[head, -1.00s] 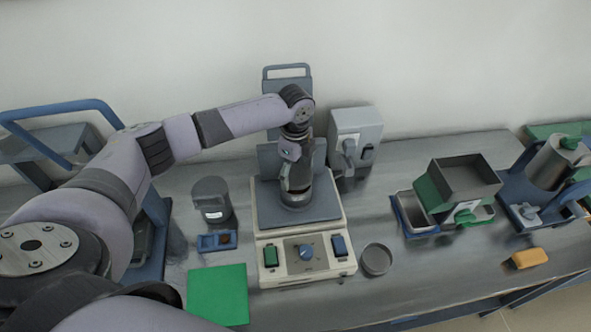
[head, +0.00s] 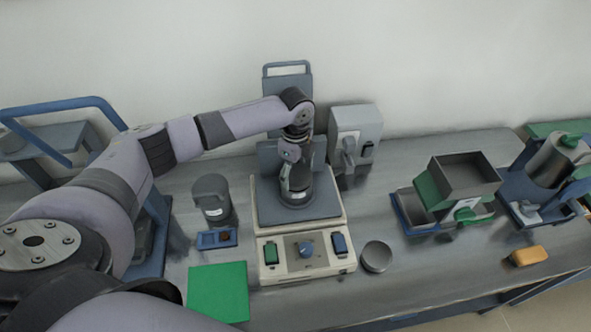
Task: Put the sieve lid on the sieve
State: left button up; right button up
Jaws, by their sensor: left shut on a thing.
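My left gripper (head: 296,180) points straight down over the plate of the pale shaker (head: 328,212) in the middle of the bench. It is shut on what appears to be the sieve lid, mostly hidden by the fingers. A dark round body (head: 296,198), apparently the sieve, shows beneath the fingers on the plate. I cannot tell whether lid and sieve touch. A small round grey piece (head: 376,257) lies on the bench right of the shaker's front panel. My right gripper is not in view.
A dark grey canister (head: 213,200), a small blue tray (head: 218,239) and a green mat (head: 218,293) are left of the shaker. A grey box (head: 355,133) stands behind it. A green and grey hopper (head: 463,183) and an orange block (head: 528,256) are right.

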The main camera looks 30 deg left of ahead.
pick_arm(q)
jog(key=shift+f, duration=0.25)
jog(key=o, duration=1.1)
jog(key=shift+c, duration=0.2)
jog(key=shift+o, duration=1)
jog(key=shift+o, duration=0.4)
notch_tip(320, 180, up, 3)
jog(key=p, duration=0.2)
jog(key=shift+f+p, duration=0.2)
jog(key=shift+p, duration=0.2)
jog(key=shift+r, duration=2.25)
